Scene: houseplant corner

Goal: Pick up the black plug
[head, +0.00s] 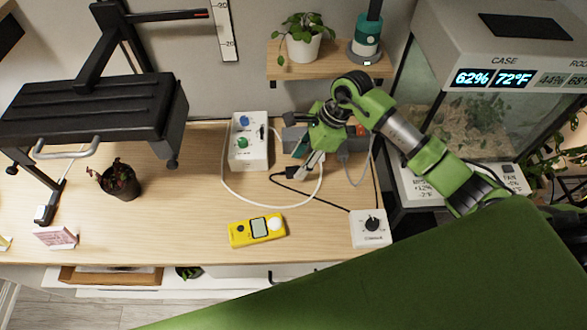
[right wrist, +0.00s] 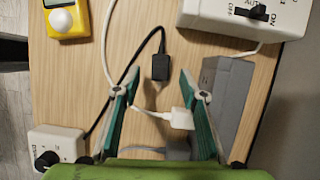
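The black plug (right wrist: 160,67) lies on the wooden desk at the end of a thin black cable. It also shows in the head view (head: 291,173), just left of my right gripper's tips. My right gripper (head: 302,168) points down at the desk. In the right wrist view its two green-lined fingers (right wrist: 158,74) are spread apart, with the black plug appearing between the tips. The fingers do not touch it; their height above it is hard to tell. My left gripper is not in view.
A white plug (right wrist: 181,118) with its cable appears between the fingers, nearer the palm. A grey power block (right wrist: 222,95) is close to the right finger. A white switch box (head: 249,140), yellow meter (head: 257,229) and white dial box (head: 371,228) stand around. A glass terrarium (head: 480,120) is at the right.

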